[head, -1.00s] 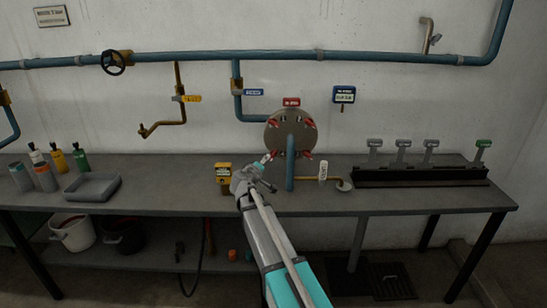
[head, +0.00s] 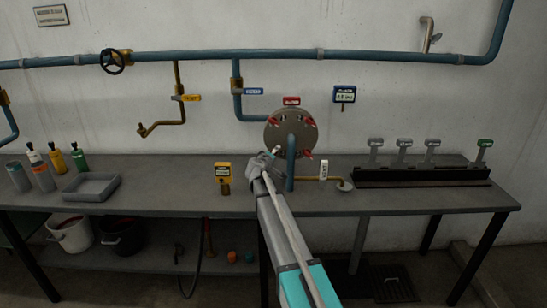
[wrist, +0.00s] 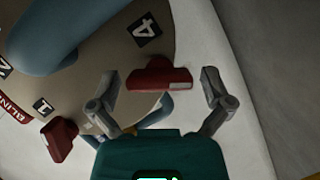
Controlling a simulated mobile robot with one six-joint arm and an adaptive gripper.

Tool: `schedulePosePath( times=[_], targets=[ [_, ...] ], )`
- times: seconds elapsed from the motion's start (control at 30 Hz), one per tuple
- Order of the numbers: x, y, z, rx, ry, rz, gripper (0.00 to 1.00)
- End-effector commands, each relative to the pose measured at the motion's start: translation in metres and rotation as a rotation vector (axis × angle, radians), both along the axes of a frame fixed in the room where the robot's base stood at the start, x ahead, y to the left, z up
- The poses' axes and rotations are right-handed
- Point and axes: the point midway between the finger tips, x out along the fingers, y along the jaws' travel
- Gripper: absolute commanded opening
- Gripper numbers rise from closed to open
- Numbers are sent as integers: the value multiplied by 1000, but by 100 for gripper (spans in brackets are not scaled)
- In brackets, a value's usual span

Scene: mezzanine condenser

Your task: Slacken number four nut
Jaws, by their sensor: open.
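The round brown condenser cover (head: 280,139) stands at the bench back, with red nuts around its rim and a blue pipe (head: 291,165) in front. In the wrist view, a black tag marked 4 (wrist: 147,29) is on the cover, and the red number four nut (wrist: 150,76) is just below it. My gripper (wrist: 159,80) is open, with one finger on each side of this nut and gaps showing on both sides. Another red nut (wrist: 60,139) is beside the tag marked 1 (wrist: 43,106). My gripper in the head view (head: 268,157) is at the cover's lower left.
A yellow meter (head: 223,174) stands on the bench left of my arm. A brass pipe with a white tag (head: 323,170) runs right of the cover. A black rack (head: 420,177) with several tagged tools is farther right. A grey tray (head: 91,187) and bottles are at left.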

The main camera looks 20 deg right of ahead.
Motion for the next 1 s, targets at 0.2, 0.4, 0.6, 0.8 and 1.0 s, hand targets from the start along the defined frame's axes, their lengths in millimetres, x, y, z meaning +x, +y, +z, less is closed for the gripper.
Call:
schedulePosePath(
  times=[0.2, 0.4, 0.6, 0.8, 1.0],
  targets=[
    [1, -1, 0, 0, 0, 0, 100],
    [1, -1, 0, 0, 0, 0, 85],
    [1, -1, 0, 0, 0, 0, 48],
    [1, -1, 0, -1, 1, 0, 29],
    [1, -1, -1, -22, 6, 0, 29]
  ],
)
